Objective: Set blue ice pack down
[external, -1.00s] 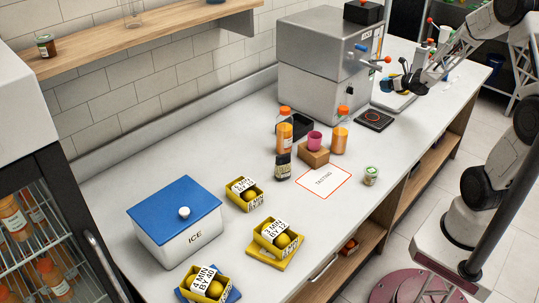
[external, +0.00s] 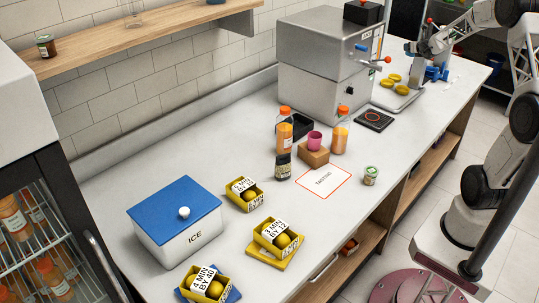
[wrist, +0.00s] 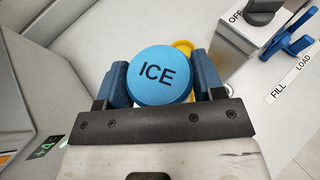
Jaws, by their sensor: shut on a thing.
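The blue ice pack (wrist: 160,74) is a round disc marked ICE. In the wrist view it sits between the two blue fingers of my gripper (wrist: 161,82), which is shut on it. In the wrist view, part of a yellow thing (wrist: 184,45) shows past the ice pack's edge. What lies directly beneath the pack is hidden.
The large grey machine (external: 330,60) stands beside my gripper. Yellow round pieces (external: 394,83) lie on a pale tray below it, near a blue device (external: 437,73).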

